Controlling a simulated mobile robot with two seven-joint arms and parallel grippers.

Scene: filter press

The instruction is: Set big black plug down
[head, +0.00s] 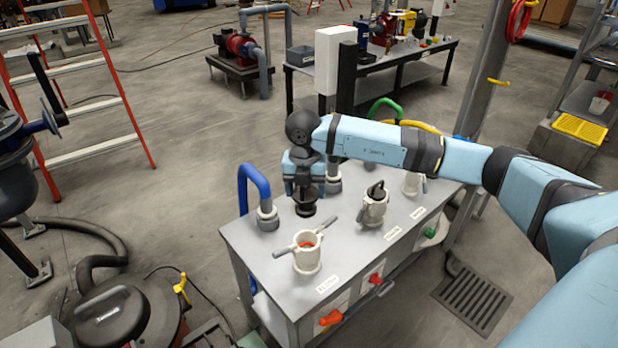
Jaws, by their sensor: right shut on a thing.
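The big black plug (305,209) is under my right gripper (304,196), over the left part of the grey bench top. The right gripper points down and is shut on the plug's upper part. I cannot tell whether the plug's underside touches the bench. The gripper hides the top of the plug. My left gripper is out of view.
The grey bench (262,245) carries a blue hose fitting (267,214) left of the plug. A white cup with side handles (307,252) stands in front, and another cup with a black top (374,208) stands to the right. Bare bench top lies between them.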

